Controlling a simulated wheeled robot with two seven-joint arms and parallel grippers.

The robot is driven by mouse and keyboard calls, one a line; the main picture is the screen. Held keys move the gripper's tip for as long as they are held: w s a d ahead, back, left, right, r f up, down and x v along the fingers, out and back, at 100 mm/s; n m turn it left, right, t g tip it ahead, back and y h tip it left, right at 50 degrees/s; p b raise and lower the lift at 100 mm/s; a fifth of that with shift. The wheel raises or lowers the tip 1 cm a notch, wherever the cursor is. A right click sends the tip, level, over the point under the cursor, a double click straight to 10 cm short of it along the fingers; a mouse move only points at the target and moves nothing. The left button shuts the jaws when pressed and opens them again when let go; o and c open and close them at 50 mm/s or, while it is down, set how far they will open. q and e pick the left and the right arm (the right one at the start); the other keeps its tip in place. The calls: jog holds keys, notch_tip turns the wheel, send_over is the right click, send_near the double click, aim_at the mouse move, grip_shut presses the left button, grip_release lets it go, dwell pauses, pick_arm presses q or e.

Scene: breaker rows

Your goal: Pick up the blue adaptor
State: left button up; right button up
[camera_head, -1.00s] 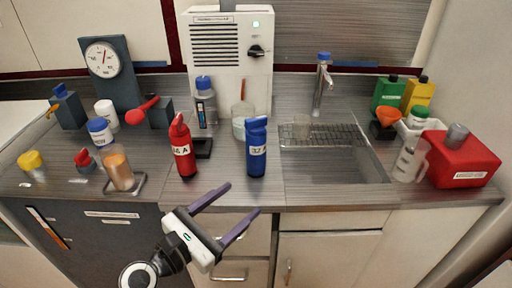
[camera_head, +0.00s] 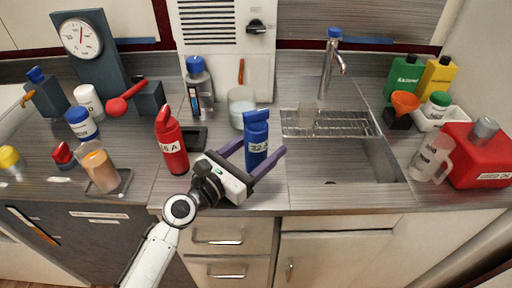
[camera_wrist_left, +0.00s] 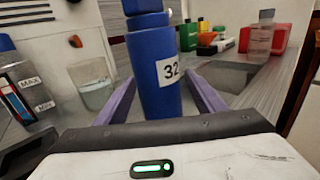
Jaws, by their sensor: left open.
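The blue adaptor (camera_head: 256,142), a blue upright body with a white label reading 32, stands on the counter near its front edge. In the left wrist view the blue adaptor (camera_wrist_left: 154,75) rises between the two purple fingers. My left gripper (camera_head: 254,152) is open, with one finger on each side of the adaptor. In the left wrist view the fingers of the left gripper (camera_wrist_left: 160,98) look apart from it, though contact is hard to judge. My right gripper is not in view.
A red adaptor-like piece (camera_head: 171,142) stands left of the blue one. A glass beaker (camera_head: 241,106) and a bottle with a blue cap (camera_head: 197,88) stand behind. The sink (camera_head: 345,160) lies to the right.

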pick_arm(q)
jog(key=shift+x, duration=1.2)
jog(key=shift+w+d, duration=0.1)
jog(key=c, duration=1.3)
grip_shut()
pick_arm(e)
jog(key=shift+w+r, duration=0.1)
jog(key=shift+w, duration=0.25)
pick_arm(q)
jog(key=shift+r, duration=0.15)
